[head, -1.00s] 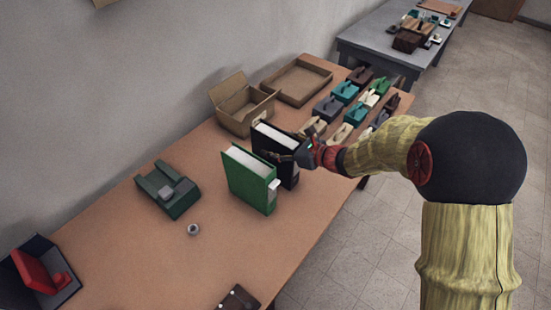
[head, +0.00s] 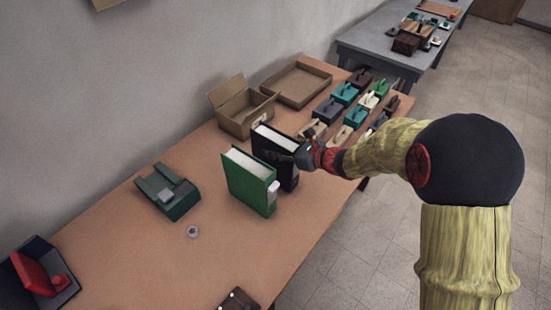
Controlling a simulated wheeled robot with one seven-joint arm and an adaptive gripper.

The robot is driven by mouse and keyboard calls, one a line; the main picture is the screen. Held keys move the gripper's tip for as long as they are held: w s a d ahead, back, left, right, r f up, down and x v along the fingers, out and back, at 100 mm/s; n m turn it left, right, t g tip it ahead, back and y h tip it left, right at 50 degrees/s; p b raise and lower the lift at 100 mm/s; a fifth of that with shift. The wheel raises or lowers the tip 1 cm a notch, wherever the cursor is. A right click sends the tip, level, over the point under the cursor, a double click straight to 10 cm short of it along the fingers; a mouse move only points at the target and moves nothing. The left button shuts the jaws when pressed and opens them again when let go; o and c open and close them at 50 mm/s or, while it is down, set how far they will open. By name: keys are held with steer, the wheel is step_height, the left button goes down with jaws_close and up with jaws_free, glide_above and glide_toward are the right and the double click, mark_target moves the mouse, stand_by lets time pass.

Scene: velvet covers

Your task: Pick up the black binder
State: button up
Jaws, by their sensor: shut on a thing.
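The black binder (head: 288,178) stands upright on the brown table, with its white page edges facing up. The green binder (head: 250,187) stands upright just in front and to its left. My gripper (head: 296,155) is at the right side of the black binder and is shut on it. The fingertips are small and dark against the black cover, so their exact hold is hard to see. I cannot tell any gap between the black binder and the table.
An open cardboard box (head: 243,115) and a shallow brown tray (head: 297,84) stand behind the binders. Several colored blocks (head: 345,95) stand to the back right. A green device (head: 168,190) and a small grey ring (head: 193,232) lie left. The front table (head: 190,275) is largely clear.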

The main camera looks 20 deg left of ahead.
jaws_close()
steer(key=shift+r, duration=0.15)
stand_by(0.4)
